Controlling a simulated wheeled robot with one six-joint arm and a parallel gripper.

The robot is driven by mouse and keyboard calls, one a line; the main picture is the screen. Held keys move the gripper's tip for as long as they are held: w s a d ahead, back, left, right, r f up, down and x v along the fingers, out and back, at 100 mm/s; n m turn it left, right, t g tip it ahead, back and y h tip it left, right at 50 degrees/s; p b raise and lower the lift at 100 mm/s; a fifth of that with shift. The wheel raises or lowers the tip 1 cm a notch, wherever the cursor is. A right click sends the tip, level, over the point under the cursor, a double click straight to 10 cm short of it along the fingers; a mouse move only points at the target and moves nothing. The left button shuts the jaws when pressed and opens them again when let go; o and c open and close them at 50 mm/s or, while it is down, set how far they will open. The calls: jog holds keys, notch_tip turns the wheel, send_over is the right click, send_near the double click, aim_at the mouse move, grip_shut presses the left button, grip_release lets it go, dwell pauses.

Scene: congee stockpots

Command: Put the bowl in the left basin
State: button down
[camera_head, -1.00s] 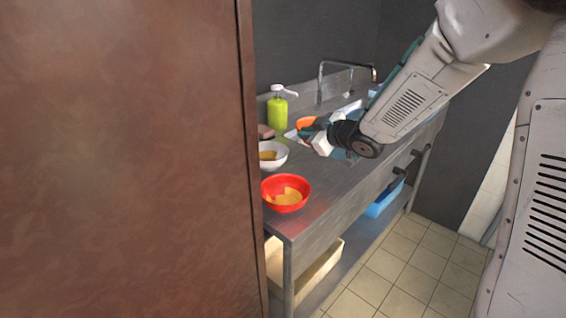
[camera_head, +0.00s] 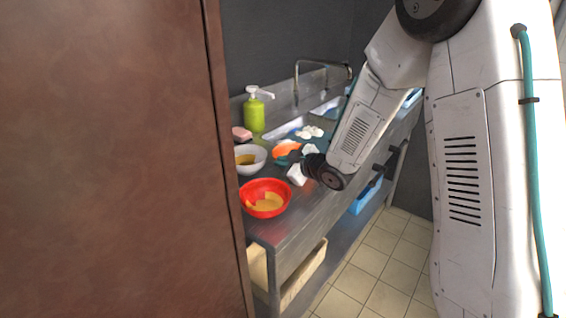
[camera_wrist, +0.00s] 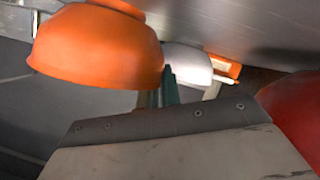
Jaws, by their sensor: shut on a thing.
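The orange bowl (camera_head: 286,149) is held by my gripper (camera_head: 294,158) over the metal counter, just in front of the left basin (camera_head: 284,131). In the wrist view the orange bowl (camera_wrist: 95,45) fills the upper left, and the green fingers of my gripper (camera_wrist: 158,92) meet its right side. My wrist hides part of the bowl in the head view. The gap between bowl and counter cannot be told.
A white bowl (camera_head: 249,160) and a red bowl (camera_head: 265,198), both with food pieces, stand at the near left. A green soap bottle (camera_head: 254,112), pink sponge (camera_head: 241,134), faucet (camera_head: 322,66) and crumpled white items (camera_head: 310,132) are around the basins. A brown panel (camera_head: 105,150) blocks the left.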

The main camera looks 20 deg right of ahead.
jog(key=c, duration=1.6)
grip_release()
jog(key=shift+o, duration=0.2)
